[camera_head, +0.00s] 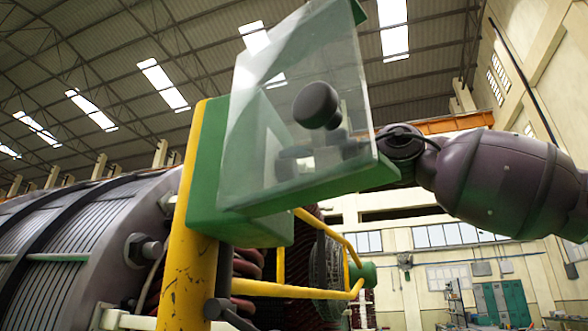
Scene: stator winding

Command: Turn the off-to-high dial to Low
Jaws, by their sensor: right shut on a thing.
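A green control box (208,165) with a clear, tilted cover panel (262,105) stands at the upper middle. A large dark round knob (317,105) shows through the panel. Lower down, smaller dark shapes (288,164) are blurred by the panel, and I cannot make out any dial marks or the pointer setting. My right gripper (343,145) reaches in from the right, partly behind the panel, with its fingertips hard to separate from the dark parts there. It is shut on what looks like the dial. My left gripper is out of view.
A yellow post (187,235) and yellow rails (300,288) stand at and below the box. A large ribbed machine (70,245) fills the lower left. The green ledge (325,187) under the panel lies close to my right wrist. Hall walls and windows are far behind.

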